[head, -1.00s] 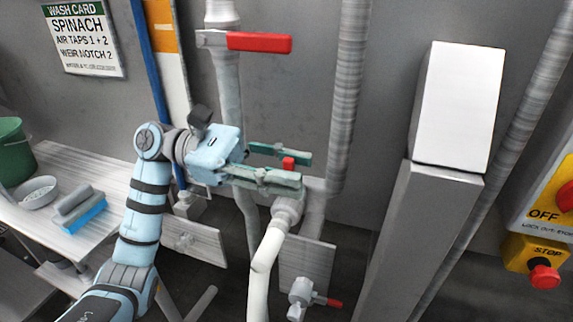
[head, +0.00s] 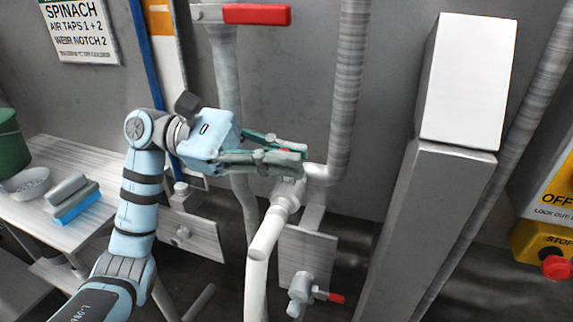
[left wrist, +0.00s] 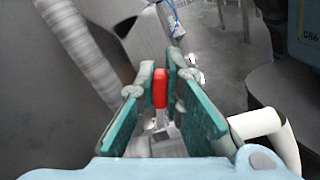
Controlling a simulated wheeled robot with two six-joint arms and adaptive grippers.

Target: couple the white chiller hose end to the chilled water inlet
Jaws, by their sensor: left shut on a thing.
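My left gripper (head: 303,160) is shut on a small red lever (left wrist: 160,88). In the left wrist view the lever stands between the two green finger pads. In the head view the fingers hide most of it. The white hose (head: 257,290) rises from below. Its white end piece (head: 268,232) slants up to a grey collar (head: 288,193) at a pipe fitting (head: 318,175), just below my fingers. The end meets the collar, but I cannot tell whether it is locked. The hose bend also shows at the right of the left wrist view (left wrist: 270,128). No inlet label is readable.
A long red lever (head: 257,14) is above on the upright pipe (head: 228,90). A small red-handled valve (head: 305,288) sits lower down. A tall grey post (head: 430,210) stands right.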

